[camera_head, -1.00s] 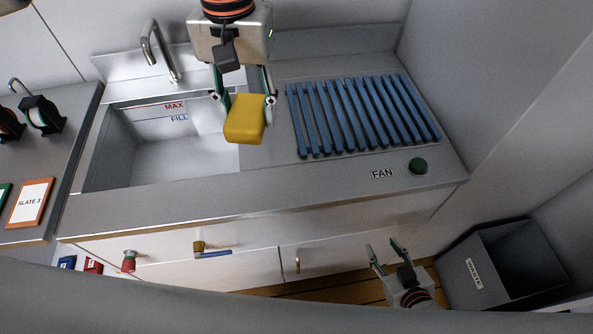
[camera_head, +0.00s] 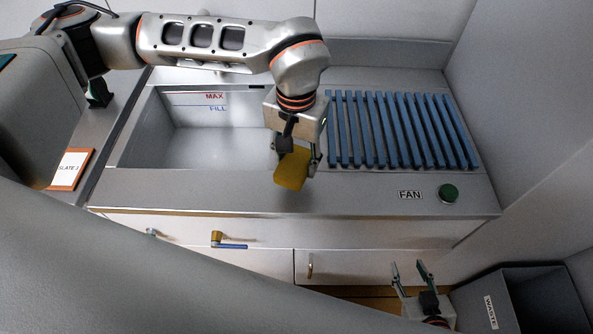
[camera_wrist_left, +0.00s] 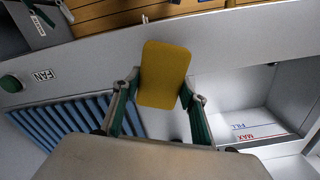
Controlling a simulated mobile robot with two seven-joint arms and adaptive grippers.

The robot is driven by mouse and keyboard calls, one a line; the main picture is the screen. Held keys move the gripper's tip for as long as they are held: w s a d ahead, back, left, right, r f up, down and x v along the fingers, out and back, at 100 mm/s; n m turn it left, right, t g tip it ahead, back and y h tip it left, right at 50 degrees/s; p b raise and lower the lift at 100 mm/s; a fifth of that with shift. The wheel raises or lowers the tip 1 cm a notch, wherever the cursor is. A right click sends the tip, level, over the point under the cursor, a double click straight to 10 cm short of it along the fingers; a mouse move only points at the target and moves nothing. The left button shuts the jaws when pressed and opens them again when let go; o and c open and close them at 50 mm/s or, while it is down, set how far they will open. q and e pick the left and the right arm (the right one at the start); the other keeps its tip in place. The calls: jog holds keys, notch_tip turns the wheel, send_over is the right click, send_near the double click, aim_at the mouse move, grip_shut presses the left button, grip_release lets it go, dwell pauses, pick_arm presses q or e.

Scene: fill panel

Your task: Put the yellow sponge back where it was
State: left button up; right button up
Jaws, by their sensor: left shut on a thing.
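The yellow sponge (camera_head: 292,170) is held between the fingers of my left gripper (camera_head: 297,158), by the front right corner of the sink (camera_head: 150,150). In the left wrist view the sponge (camera_wrist_left: 164,74) sticks out past the fingertips of my left gripper (camera_wrist_left: 160,88), which press on its two sides. The head view does not clearly show whether the sponge touches the counter. My right gripper (camera_head: 412,275) is open and empty, low in front of the cabinet.
A blue slatted rack (camera_head: 400,130) lies right of the sink. A green button (camera_head: 448,193) sits beside the FAN label (camera_head: 410,195). The counter's front strip (camera_head: 370,195) is clear. A waste bin (camera_head: 525,300) stands at lower right. A tap handle with a blue lever (camera_head: 230,242) juts from the cabinet front.

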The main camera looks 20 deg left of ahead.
aim_at(296, 159)
pick_arm(q)
jog(key=shift+f, duration=2.6)
jog(key=shift+f, duration=0.1)
jog(key=shift+f, duration=0.1)
jog(key=o, duration=1)
notch_tip(296, 159, up, 12)
jog(key=shift+r, duration=0.25)
